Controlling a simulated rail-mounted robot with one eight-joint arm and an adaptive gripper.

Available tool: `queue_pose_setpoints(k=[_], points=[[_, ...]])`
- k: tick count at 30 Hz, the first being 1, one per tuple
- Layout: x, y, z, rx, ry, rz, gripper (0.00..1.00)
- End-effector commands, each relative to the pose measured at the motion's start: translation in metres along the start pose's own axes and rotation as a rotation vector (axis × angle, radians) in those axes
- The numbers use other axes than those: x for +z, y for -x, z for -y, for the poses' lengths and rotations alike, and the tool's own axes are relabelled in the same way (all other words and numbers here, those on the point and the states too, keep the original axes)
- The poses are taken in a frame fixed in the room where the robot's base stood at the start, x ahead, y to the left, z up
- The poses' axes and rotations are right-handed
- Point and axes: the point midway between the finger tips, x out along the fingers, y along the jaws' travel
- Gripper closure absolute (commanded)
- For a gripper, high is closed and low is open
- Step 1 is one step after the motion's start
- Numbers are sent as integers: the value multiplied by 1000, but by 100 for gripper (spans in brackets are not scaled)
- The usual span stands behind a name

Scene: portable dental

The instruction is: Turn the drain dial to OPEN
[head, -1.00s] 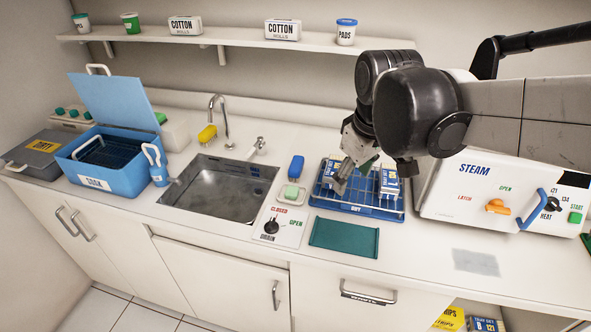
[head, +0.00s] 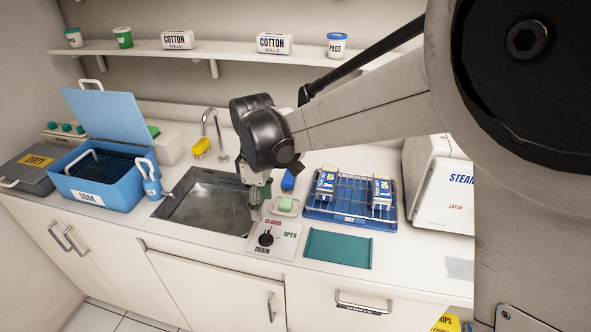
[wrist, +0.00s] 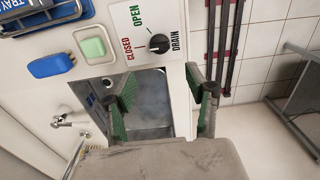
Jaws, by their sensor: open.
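The drain dial (head: 265,239) is a black round knob on a white plate on the counter, right of the sink. It also shows in the wrist view (wrist: 159,44), with a red CLOSED label, a green OPEN label and DRAIN beside it. I cannot clearly tell where its pointer stands. My gripper (head: 254,209) points down just behind the dial plate, at the sink's right edge. In the wrist view my gripper (wrist: 163,84) has its green-padded fingers apart with nothing between them. The dial lies beyond the fingertips, apart from them.
The metal sink (head: 200,205) is left of the dial. A soap dish with green soap (head: 285,204), a blue block (head: 288,181), a wire rack on a blue tray (head: 340,215) and a teal tray (head: 338,248) stand close by. A faucet (head: 215,125) rises behind the sink.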

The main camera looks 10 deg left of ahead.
Motion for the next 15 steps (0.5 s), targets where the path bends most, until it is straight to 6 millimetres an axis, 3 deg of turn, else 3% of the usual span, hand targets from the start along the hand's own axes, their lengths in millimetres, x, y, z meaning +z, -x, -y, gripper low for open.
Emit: queue_pose_setpoints(k=[15], points=[[0, -92, 0, 1, -2, -1, 49]])
